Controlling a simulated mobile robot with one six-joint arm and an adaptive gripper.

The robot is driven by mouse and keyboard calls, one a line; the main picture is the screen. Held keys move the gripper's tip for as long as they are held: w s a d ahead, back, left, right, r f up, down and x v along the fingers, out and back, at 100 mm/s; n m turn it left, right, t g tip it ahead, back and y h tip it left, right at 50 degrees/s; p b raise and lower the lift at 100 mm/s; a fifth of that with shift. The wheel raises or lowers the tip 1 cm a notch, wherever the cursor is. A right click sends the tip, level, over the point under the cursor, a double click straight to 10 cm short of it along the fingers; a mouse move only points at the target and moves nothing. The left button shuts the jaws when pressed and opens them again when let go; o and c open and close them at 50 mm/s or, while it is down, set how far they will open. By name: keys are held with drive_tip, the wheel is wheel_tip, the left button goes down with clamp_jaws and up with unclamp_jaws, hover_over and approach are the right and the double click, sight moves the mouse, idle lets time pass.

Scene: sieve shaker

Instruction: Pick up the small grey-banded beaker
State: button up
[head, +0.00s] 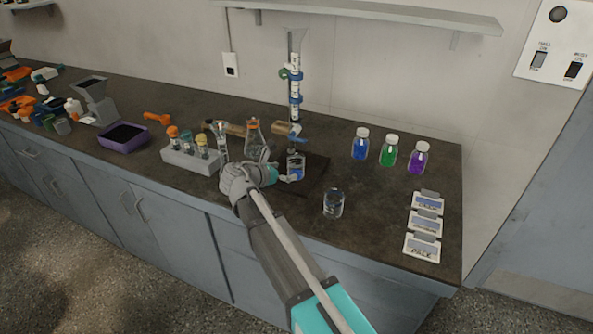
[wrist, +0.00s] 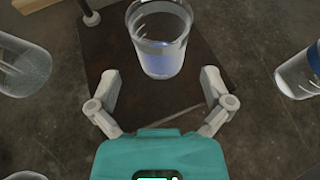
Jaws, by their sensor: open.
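A clear beaker with a pale grey band and bluish contents (wrist: 160,40) stands upright ahead of my gripper in the wrist view. In the head view this beaker (head: 296,165) is below the burette on the dark stand base. My gripper (wrist: 160,82) is open and empty, its two fingers spread just short of the beaker, which lies roughly centred between them. In the head view my gripper (head: 286,178) is low at the stand's front left. Another clear beaker (head: 333,204) stands to the right; its band colour is hard to tell.
The burette (head: 295,75) rises above the stand base (head: 314,178). A flask (head: 255,140) and a grey rack with bottles (head: 190,160) are at the left. Blue, green and purple bottles (head: 389,151) and labelled cards (head: 424,224) are at the right. Bare counter lies between.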

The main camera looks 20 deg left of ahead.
sight(290, 169)
drive_tip(key=shift+b+x, duration=0.95)
drive_tip(key=shift+x, duration=1.65)
drive_tip(key=c, duration=1.1)
